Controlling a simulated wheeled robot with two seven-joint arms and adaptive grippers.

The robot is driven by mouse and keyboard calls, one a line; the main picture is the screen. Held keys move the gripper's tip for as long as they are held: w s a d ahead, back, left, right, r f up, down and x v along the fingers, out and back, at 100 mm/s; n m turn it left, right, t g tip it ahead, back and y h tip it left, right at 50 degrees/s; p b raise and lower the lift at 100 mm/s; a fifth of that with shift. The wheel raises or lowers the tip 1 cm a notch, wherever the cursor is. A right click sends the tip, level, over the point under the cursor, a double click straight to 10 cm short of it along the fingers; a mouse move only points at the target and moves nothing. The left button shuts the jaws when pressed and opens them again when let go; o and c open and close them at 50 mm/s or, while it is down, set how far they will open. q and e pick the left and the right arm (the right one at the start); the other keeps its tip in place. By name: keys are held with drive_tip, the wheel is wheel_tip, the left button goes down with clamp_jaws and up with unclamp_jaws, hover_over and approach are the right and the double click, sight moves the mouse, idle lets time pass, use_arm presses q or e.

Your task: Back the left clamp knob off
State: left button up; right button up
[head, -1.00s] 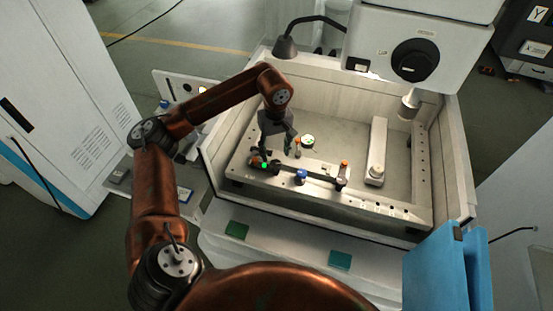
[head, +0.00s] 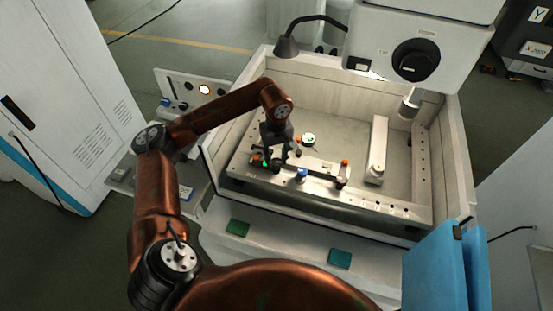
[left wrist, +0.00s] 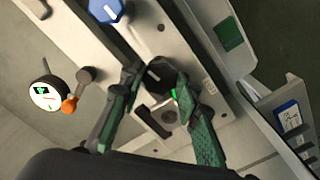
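The left clamp knob (left wrist: 160,77) is black with a white pointer line and sits on the pale clamp bar in the left wrist view. In the head view the knob (head: 276,169) shows small at the left end of the bar. My left gripper (left wrist: 157,80) is open, with one finger on each side of the knob. A narrow gap shows at the left finger; I cannot tell whether the right finger touches. The gripper (head: 276,158) points down over the knob in the head view. My right gripper is not in view.
A blue knob (head: 301,175) stands right of the clamp knob, and a second black knob (head: 341,183) is farther along the bar. A round dial (head: 308,140) and an orange-tipped lever (left wrist: 75,95) are close behind. Tank walls (head: 210,165) surround the work area.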

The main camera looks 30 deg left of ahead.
use_arm(q)
drive_tip(key=c, duration=0.6)
drive_tip(key=shift+o, duration=0.2)
drive_tip(key=shift+n, duration=0.4)
drive_tip(key=n+b, duration=0.1)
drive_tip(key=n, duration=0.2)
drive_tip(key=shift+n+b, duration=0.3)
drive_tip(key=shift+n, duration=0.1)
drive_tip(key=n+b, duration=0.1)
drive_tip(key=n, duration=1)
drive_tip(key=shift+w+r+n, duration=0.1)
drive_tip(key=shift+n, duration=0.3)
drive_tip(key=n, duration=0.5)
drive_tip(key=shift+n, duration=0.3)
